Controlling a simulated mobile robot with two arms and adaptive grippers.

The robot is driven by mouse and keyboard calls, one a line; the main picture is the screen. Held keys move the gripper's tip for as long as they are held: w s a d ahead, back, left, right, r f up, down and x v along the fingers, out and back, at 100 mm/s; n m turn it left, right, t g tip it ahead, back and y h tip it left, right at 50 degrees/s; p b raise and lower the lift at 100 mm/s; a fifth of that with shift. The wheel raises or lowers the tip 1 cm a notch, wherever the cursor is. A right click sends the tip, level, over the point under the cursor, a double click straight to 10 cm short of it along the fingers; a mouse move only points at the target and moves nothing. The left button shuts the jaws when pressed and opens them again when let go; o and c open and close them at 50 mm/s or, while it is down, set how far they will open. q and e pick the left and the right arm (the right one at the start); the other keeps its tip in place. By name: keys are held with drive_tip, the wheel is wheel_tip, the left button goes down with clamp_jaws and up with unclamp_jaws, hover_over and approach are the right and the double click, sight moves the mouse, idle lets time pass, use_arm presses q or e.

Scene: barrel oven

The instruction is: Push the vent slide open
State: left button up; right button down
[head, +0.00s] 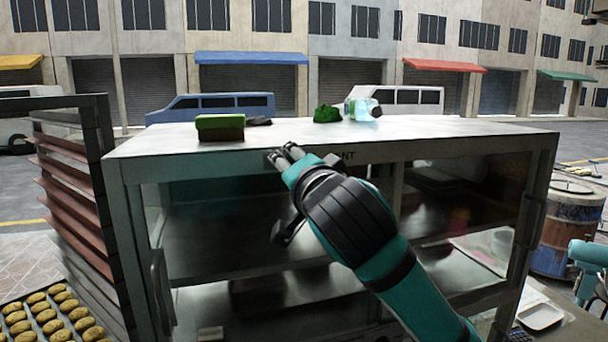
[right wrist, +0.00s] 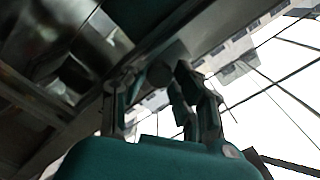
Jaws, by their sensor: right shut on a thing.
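A glass-fronted metal cabinet (head: 460,146) stands before me, with a vent label (head: 347,156) partly showing on its top front rail. My right gripper (head: 284,155) is at this rail, just left of the label. In the right wrist view, my right gripper (right wrist: 156,76) has its fingers on either side of a small dark round knob (right wrist: 160,74), which seems to be the vent slide's. The gripper is shut on it. In the head view the fingers and hand hide most of the slide, so its position cannot be told. My left gripper is not in view.
On the cabinet top lie a green-topped box (head: 220,127), a green clump (head: 327,114) and a clear bottle (head: 364,110). A rusty barrel (head: 568,225) stands at right.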

sight(265, 163)
drive_tip(key=a, duration=0.1)
drive_tip(key=s+a, duration=0.1)
drive_tip(key=a, duration=0.1)
drive_tip(key=shift+a, duration=0.15)
drive_tip(key=c, duration=1.4)
unclamp_jaws()
drive_tip(key=shift+f, duration=0.1)
drive_tip(key=o, duration=0.4)
drive_tip(key=shift+a, duration=0.1)
